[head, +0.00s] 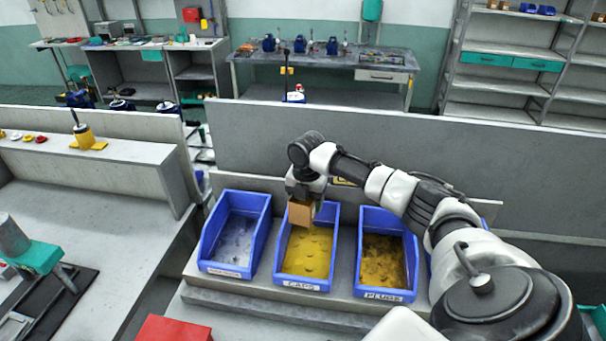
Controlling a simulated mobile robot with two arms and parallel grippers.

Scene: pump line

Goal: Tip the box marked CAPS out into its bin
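A small brown box (301,213) is at my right gripper (304,194), above the back part of the blue bin labelled CAPS (303,284). The gripper points down and appears shut on the box's upper part; its fingertips are partly hidden. The box looks slightly tilted, and no marking on it can be read. The CAPS bin has yellow pieces (308,253) spread over its floor. I cannot tell whether anything is inside the box. My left gripper is out of view.
A blue bin labelled PLUGS (385,295) with yellow contents stands to the right. Another blue bin (225,268) with greyish contents stands to the left, its label unreadable. A grey partition (400,155) rises behind. A red thing (173,329) is at the bottom edge.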

